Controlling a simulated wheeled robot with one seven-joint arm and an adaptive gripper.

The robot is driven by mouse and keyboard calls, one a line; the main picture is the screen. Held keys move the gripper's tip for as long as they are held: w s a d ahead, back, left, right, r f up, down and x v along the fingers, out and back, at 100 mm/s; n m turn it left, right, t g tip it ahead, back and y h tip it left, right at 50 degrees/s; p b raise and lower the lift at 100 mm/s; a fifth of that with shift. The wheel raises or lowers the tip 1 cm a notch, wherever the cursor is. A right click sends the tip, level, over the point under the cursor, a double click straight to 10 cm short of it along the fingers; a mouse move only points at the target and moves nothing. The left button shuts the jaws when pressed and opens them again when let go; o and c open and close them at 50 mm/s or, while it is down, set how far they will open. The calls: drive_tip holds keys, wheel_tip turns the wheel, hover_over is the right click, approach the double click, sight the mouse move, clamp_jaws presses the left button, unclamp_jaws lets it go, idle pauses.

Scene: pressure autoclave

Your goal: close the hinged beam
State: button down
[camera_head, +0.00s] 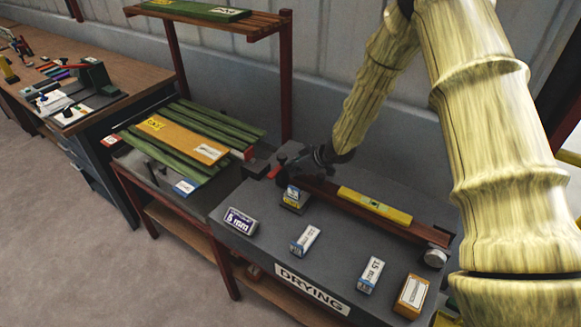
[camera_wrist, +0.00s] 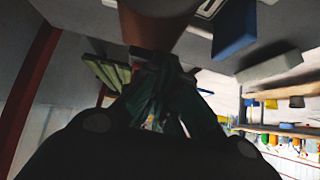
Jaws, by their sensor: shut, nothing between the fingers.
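A dark red-brown beam (camera_head: 424,232) lies low along the back of the grey table, with a yellow label or bar (camera_head: 375,205) on it. A light round piece (camera_head: 436,258) sits under its right end. My gripper (camera_head: 288,170) is at the beam's left end, next to a small red part (camera_head: 276,172). I cannot tell whether it touches the beam. In the wrist view my dark fingers (camera_wrist: 160,75) are together and empty, and a brown bar (camera_wrist: 155,28) passes just beyond them. The hinge itself is not clear.
Green slats with an orange board (camera_head: 180,139) lie to the left. A red-framed shelf (camera_head: 282,80) rises behind, near a wall.

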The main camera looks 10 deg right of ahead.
wheel_tip(320, 180, up, 5)
drive_tip(key=p, duration=0.4)
drive_tip(key=shift+f, duration=0.2)
drive_tip(key=shift+s+d+b, duration=0.25)
drive_tip(key=shift+b, duration=0.1)
drive_tip(key=b+v, duration=0.2)
drive_tip(key=v, duration=0.7)
